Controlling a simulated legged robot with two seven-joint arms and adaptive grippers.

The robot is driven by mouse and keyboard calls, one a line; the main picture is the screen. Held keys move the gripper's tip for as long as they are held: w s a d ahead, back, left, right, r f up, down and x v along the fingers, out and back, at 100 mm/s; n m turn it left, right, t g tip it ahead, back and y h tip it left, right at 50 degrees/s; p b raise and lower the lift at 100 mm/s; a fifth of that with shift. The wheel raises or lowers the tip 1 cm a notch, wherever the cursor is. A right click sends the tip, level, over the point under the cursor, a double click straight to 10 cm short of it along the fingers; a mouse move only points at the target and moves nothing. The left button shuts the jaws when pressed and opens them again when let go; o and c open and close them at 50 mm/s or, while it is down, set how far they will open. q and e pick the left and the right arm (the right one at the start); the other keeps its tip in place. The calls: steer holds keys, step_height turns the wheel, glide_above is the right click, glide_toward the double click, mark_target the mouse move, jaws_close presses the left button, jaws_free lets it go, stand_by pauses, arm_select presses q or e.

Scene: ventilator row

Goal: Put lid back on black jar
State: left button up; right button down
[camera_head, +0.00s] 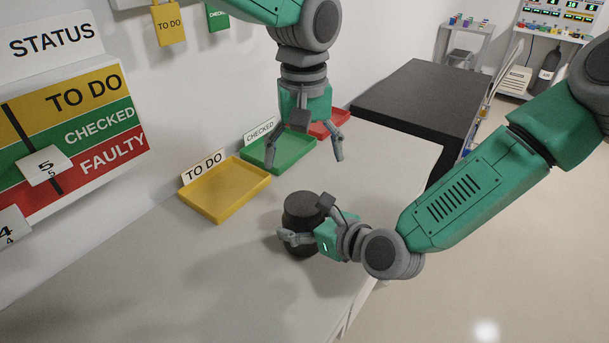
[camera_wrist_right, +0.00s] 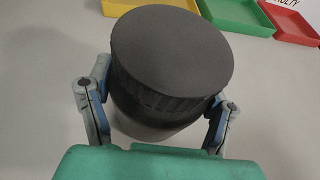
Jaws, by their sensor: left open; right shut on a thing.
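The black jar (camera_head: 301,243) stands upright on the light bench, with a dark ridged lid (camera_head: 303,207) on its top. In the right wrist view the lid (camera_wrist_right: 172,50) covers the jar's mouth, and the jar body (camera_wrist_right: 150,120) shows below it. I cannot tell whether the lid is screwed tight. My right gripper (camera_head: 297,238) is shut around the jar from its right side; in the right wrist view its fingers (camera_wrist_right: 158,112) flank the jar below the lid. My left gripper (camera_head: 304,158) hangs open and empty, pointing down, above and behind the jar.
A yellow tray (camera_head: 226,208), a green tray (camera_head: 268,177) and a red tray (camera_head: 346,128) line the wall behind the jar. A status board (camera_head: 75,110) stands at left. A black-topped surface (camera_head: 420,95) lies beyond. The bench front left is clear.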

stand_by(0.3)
steer(key=shift+c, duration=0.2)
jaws_free()
steer(key=v, duration=1.2)
